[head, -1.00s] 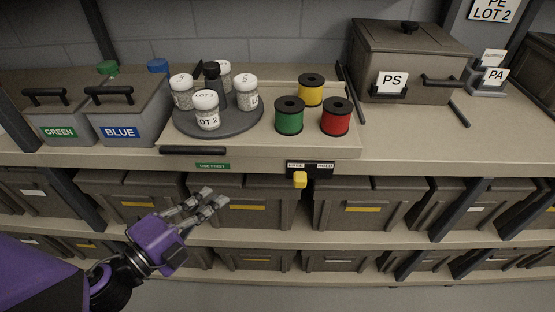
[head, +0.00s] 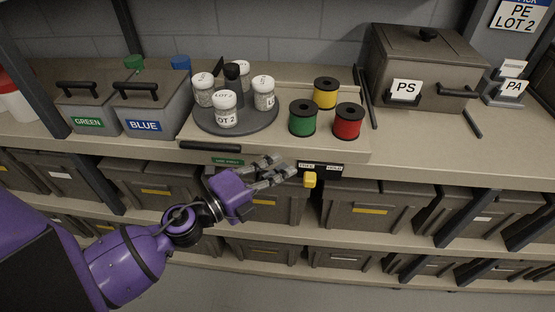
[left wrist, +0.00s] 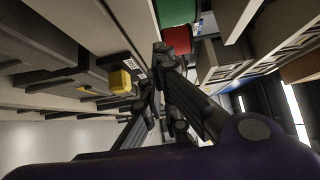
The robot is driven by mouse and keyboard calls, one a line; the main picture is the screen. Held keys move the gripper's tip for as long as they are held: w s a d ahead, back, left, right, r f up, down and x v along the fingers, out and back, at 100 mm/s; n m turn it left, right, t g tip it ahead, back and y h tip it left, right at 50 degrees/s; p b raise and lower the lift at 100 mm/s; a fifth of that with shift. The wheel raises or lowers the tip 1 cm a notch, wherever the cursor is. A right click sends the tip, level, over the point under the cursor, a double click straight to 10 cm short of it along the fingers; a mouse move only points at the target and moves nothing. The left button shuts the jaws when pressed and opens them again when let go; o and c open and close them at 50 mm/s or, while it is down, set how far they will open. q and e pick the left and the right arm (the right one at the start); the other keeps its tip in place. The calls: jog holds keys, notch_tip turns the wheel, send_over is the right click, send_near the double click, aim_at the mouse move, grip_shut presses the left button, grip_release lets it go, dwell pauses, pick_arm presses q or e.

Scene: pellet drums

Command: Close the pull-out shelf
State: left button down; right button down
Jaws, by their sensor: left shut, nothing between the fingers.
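The beige pull-out shelf (head: 270,145) is at bench height in the head view, with a black bar handle (head: 210,146) along its front left. I cannot tell exactly how far it stands out. It carries a grey turntable (head: 240,124) with several jars, and green (head: 302,118), yellow (head: 326,92) and red (head: 347,121) spools. A yellow knob (head: 310,179) sits below a black label plate (head: 320,168); the knob also shows in the left wrist view (left wrist: 120,81). My left gripper (head: 288,168) is shut and empty, just left of the knob, below the shelf front. My right gripper is out of view.
The GREEN (head: 88,108) and BLUE (head: 148,108) bins stand left of the shelf. The PS box (head: 420,65) stands right. Lidded bins (head: 375,195) fill the racks below, between slanted dark posts. Bare bench (head: 430,140) lies right of the shelf.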

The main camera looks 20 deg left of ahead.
aim_at(282, 137)
pick_arm(q)
jog(key=shift+w+a+f, duration=0.1)
jog(key=shift+w+a, duration=0.05)
jog(key=shift+w, duration=0.35)
jog(key=shift+w+a, duration=0.15)
jog(key=shift+w, duration=0.3)
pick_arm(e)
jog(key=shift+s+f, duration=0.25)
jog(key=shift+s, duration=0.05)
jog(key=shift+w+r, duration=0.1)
pick_arm(q)
jog(key=w, duration=0.2)
jog(key=w+a, duration=0.1)
jog(key=w, duration=0.2)
jog(key=w+a, duration=0.1)
jog(key=w, duration=0.1)
jog(key=shift+w+a+f, duration=0.1)
jog(key=shift+w, duration=0.15)
jog(key=shift+w+a, duration=0.1)
jog(key=shift+w, duration=0.3)
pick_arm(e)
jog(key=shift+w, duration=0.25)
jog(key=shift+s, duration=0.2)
